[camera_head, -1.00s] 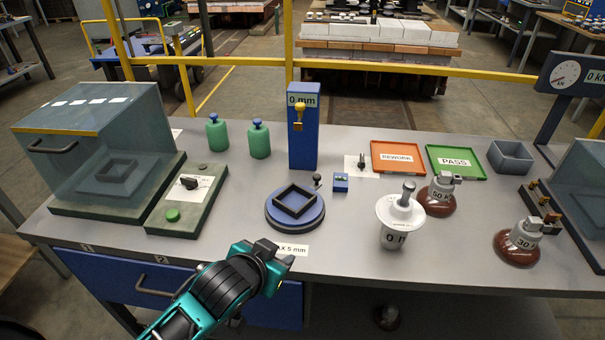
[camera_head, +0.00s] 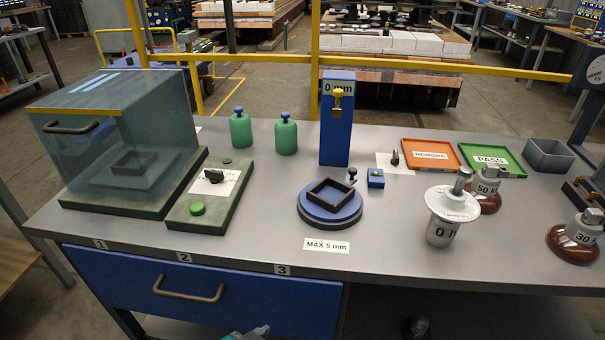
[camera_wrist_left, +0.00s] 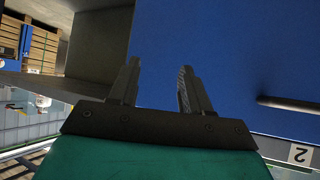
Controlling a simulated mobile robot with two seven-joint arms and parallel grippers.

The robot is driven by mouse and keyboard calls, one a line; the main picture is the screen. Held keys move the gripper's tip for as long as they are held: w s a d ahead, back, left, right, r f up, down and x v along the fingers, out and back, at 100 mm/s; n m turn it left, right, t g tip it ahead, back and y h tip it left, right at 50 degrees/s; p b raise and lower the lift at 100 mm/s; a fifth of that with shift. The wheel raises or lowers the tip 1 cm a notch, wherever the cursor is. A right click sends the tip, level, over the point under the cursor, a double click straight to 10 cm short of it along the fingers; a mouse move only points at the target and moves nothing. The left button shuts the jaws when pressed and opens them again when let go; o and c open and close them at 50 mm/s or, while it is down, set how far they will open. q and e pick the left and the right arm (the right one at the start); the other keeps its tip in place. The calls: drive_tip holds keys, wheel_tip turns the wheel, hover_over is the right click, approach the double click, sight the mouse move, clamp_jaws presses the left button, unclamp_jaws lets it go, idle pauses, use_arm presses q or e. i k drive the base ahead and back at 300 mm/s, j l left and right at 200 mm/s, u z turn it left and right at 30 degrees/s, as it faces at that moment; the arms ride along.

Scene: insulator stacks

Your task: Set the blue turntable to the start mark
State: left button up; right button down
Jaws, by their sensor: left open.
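The blue turntable (camera_head: 330,215) is a round disc on a darker base, near the middle of the bench in the head view. A black square frame (camera_head: 313,199) lies on it. A small dark knob on a post (camera_head: 352,177) stands at its back right edge. I cannot make out a start mark. Only a sliver of my left gripper (camera_head: 248,333) shows at the bottom edge, below and in front of the bench top, apart from the turntable. In the left wrist view my left gripper (camera_wrist_left: 159,75) is open and empty before the blue drawer front (camera_wrist_left: 225,50).
A blue post reading 0 mm (camera_head: 337,125) stands behind the turntable, with a small blue block (camera_head: 376,179) at its right. A white-flanged weight (camera_head: 447,212) stands further right. A green-based switch box (camera_head: 208,196) is left. Bench top before the turntable holds only a MAX 5 mm label (camera_head: 327,246).

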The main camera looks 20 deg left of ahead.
sight(329, 199)
drive_tip(key=k+j+u, duration=0.1)
drive_tip(key=j+u, duration=0.35)
drive_tip(key=j, duration=0.35)
drive_tip(key=j+u, duration=0.4)
drive_tip(key=j, duration=0.35)
drive_tip(key=i, duration=0.05)
